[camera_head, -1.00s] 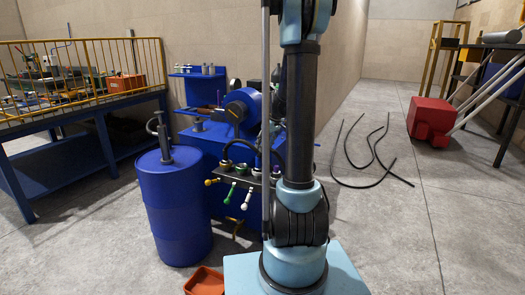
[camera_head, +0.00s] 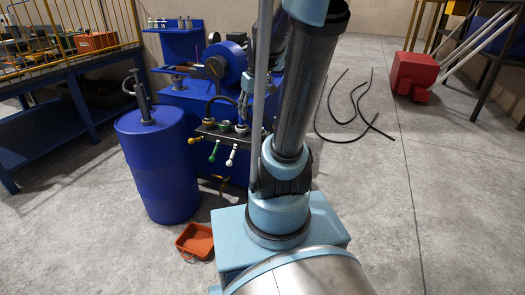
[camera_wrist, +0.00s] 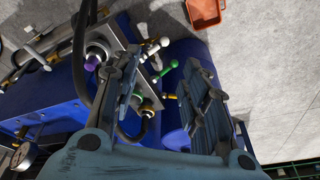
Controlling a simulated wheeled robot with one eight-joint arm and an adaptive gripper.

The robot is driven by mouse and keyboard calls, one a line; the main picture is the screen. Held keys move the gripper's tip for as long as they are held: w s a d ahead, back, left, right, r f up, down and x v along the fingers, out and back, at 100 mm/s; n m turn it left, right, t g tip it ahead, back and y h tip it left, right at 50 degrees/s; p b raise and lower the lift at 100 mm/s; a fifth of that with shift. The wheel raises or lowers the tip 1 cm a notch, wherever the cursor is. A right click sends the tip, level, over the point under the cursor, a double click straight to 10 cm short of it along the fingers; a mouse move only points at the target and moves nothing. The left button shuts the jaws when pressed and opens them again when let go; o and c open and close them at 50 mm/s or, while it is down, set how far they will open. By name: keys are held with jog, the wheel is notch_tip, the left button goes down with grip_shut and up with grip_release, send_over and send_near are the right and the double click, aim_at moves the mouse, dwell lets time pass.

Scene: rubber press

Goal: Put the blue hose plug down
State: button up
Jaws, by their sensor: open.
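My gripper (camera_wrist: 162,72) is open in the wrist view, its two fingers apart above the valve block. I see nothing clearly held between them. In the head view my own arm hides most of it. A purple-blue round end (camera_wrist: 92,62) sits in a metal fitting left of the left finger; I cannot tell whether it is the blue hose plug. The valve block (camera_head: 232,138) on the blue machine carries yellow, green and white levers, with dark hoses at its fittings. The green lever (camera_wrist: 166,69) and white lever (camera_wrist: 155,46) show near the finger gap.
A blue drum (camera_head: 160,170) with a hand pump stands left of the machine. An orange tray (camera_head: 196,240) lies on the floor in front. Dark hoses (camera_head: 352,115) and a red box (camera_head: 414,74) lie to the right.

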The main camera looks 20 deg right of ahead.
jog(key=s+f+m, duration=0.1)
jog(key=s+f, duration=0.2)
jog(key=s, duration=0.6)
jog(key=s+f+m+h, duration=0.1)
jog(key=s+f, duration=0.3)
jog(key=s, duration=0.5)
jog(key=shift+s+d+m+g, duration=0.2)
jog(key=shift+s+m+g, duration=0.1)
jog(key=shift+m, duration=0.5)
jog(key=shift+w, duration=0.1)
